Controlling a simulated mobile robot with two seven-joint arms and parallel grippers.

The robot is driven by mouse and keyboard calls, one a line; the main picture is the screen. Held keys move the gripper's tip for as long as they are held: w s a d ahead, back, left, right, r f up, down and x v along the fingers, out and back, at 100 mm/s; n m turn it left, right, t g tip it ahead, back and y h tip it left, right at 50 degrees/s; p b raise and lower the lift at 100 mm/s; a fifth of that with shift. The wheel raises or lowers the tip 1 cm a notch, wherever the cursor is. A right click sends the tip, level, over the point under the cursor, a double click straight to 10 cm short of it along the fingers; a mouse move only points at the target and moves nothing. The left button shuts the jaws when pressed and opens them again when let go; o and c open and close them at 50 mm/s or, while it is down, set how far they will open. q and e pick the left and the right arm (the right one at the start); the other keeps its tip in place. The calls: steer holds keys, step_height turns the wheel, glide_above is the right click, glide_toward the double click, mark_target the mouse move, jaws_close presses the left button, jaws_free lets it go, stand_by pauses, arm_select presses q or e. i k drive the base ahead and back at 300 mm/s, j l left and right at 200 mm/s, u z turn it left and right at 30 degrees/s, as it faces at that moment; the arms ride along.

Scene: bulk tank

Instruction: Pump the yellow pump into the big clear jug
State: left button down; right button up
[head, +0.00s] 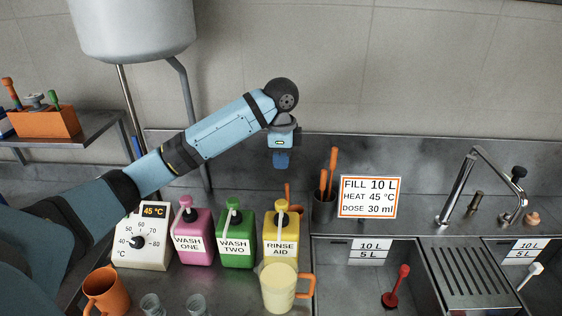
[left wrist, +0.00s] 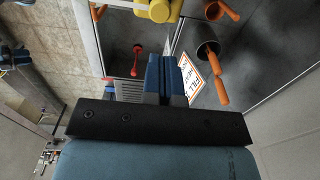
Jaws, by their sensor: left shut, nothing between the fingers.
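The yellow pump (head: 281,240), labelled RINSE AID, stands upright on the steel counter at the right end of a row of pump bottles. Its pale nozzle (head: 281,207) is on top. In front of it stands a big see-through, pale-yellow jug (head: 279,290) with an orange handle, hiding the bottle's lower front. My left gripper (head: 281,160) is shut and empty, pointing down above the yellow pump and apart from it. Its blue fingers also show in the left wrist view (left wrist: 167,62), with a yellow thing (left wrist: 158,9) cut off at the top edge. My right gripper is out of view.
Pink (head: 191,238) and green (head: 237,240) pumps stand to the left, beside a temperature dial box (head: 142,243). An orange mug (head: 105,291) and two small glasses stand in front. A dark pot (head: 324,207) with orange handles and a sign (head: 369,197) stand right, behind the sink.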

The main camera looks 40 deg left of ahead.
mark_target(280, 223)
steer(key=i+l+u, duration=0.15)
steer(key=l+u, duration=0.2)
steer(key=i+l+u, duration=0.1)
steer(key=l+u, duration=0.15)
steer(key=u, duration=0.15)
steer(key=l+u, duration=0.35)
steer(key=i+l, duration=0.05)
